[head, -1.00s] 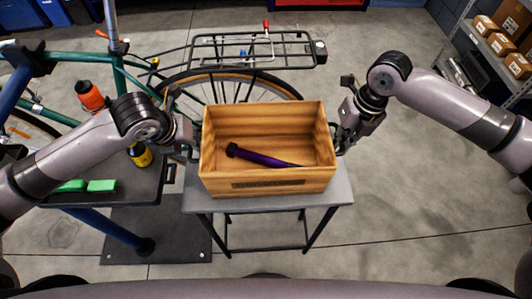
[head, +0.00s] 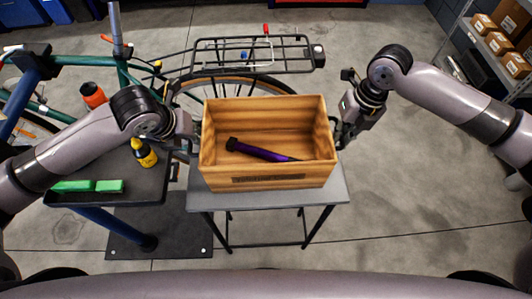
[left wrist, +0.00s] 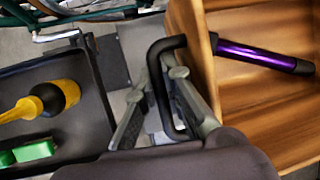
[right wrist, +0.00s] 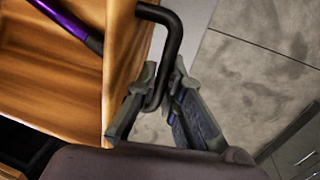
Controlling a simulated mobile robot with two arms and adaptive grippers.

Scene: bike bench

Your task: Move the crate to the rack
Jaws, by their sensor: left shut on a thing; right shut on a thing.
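The wooden crate (head: 265,180) is level at the middle of the head view, over the small grey table; I cannot tell whether it touches the tabletop. A purple tube-shaped tool (head: 262,150) lies inside it. My left gripper (head: 190,142) is shut on the crate's black left side handle (left wrist: 160,85). My right gripper (head: 341,130) is shut on the black right side handle (right wrist: 172,45). The black wire rack (head: 300,68) is on the bicycle, behind the crate, over the rear wheel. Its top shows no load.
The grey table (head: 325,197) stands under the crate. At left, a dark tray (head: 125,192) holds a yellow-black bottle (head: 144,153) and green blocks (head: 108,186). An orange bottle (head: 93,95) is on the bicycle. Shelves with boxes (head: 498,42) stand far right. Floor at right is clear.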

